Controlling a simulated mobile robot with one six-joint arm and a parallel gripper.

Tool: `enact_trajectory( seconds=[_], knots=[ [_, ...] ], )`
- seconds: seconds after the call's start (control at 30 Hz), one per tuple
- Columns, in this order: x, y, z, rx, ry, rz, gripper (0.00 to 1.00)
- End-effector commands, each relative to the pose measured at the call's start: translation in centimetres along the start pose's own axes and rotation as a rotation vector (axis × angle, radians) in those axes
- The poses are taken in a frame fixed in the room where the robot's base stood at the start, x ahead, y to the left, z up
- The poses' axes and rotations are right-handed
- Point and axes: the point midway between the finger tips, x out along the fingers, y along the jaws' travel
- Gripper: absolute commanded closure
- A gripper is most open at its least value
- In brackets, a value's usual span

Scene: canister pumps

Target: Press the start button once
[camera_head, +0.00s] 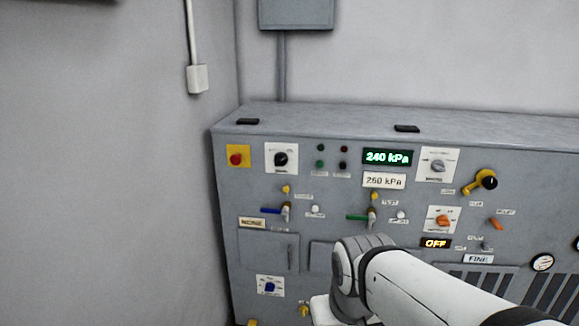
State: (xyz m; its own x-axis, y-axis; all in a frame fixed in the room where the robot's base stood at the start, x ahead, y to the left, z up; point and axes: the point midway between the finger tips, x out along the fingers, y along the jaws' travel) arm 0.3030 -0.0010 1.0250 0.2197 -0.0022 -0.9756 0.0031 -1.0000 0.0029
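The grey control cabinet (265,180) fills the middle and right of the head view. I cannot tell for sure which part is the start button. My white and grey arm reaches in from the lower right, below and right of this cluster and apart from it. My gripper is not in view.
A red button on a yellow plate (238,156) and a black rotary knob (280,159) sit left of the cluster. A green display (387,157) reads 240 kPa, with a 260 kPa plate (384,180) below. Coloured levers stick out lower down. A wall closes the left side.

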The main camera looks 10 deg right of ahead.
Motion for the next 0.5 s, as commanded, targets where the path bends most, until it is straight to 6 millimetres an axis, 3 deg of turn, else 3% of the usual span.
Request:
enact_trajectory(
  seconds=[0.4,0.5],
  knots=[
    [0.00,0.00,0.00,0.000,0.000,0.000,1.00],
    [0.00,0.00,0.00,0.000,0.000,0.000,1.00]
  ],
)
